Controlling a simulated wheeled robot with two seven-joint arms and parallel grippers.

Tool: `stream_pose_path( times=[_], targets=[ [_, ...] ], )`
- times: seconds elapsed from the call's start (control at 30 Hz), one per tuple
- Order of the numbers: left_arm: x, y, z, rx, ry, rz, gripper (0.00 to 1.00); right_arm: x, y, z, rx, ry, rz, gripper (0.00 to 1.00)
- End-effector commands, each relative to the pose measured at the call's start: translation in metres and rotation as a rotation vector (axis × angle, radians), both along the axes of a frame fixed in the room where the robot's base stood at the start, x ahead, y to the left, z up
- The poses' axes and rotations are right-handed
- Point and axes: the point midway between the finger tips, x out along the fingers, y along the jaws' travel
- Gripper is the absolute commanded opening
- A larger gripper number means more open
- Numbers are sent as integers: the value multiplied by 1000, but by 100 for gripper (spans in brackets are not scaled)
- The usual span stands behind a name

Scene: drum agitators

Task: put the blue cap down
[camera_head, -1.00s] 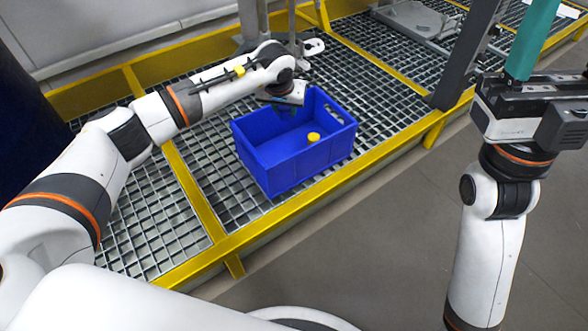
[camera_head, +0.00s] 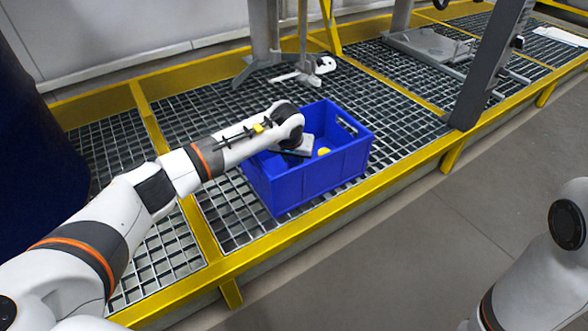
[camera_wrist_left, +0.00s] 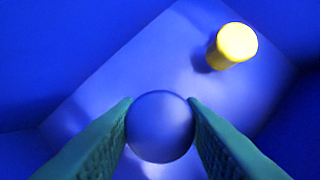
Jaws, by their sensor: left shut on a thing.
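The blue crate (camera_head: 312,182) stands on the grating. My left gripper (camera_head: 293,152) reaches down into its left part, and the head view hides the fingertips. In the left wrist view my left gripper (camera_wrist_left: 160,108) is shut on the round blue cap (camera_wrist_left: 160,128), held between two green fingers over the crate's blue floor (camera_wrist_left: 150,62). Whether the cap touches the floor, I cannot tell. A yellow cap (camera_wrist_left: 237,43) stands inside the crate, apart from the fingers; it also shows in the head view (camera_head: 324,152). My right gripper is out of view.
The grating (camera_head: 232,205) has a raised yellow edge (camera_head: 300,224) in front of the crate. A dark grey post (camera_head: 490,70) stands to the right, and metal stand legs (camera_head: 268,45) are behind. The grey floor (camera_head: 430,225) at the front right is clear.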

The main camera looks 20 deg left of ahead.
Motion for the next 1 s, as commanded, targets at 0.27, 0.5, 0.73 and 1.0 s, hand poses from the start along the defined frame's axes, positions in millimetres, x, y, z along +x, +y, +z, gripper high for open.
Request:
stream_pose_path(
  times=[0.27,0.5,0.73,1.0],
  targets=[
    [0,-1,-31,0,0,-2,14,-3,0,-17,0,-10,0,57],
    [0,0,-32,0,1,-1,14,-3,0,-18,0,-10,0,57],
    [0,0,-33,0,1,-1,57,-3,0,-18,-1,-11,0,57],
    [0,0,-31,0,1,-1,57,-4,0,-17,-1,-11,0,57]
  ],
)
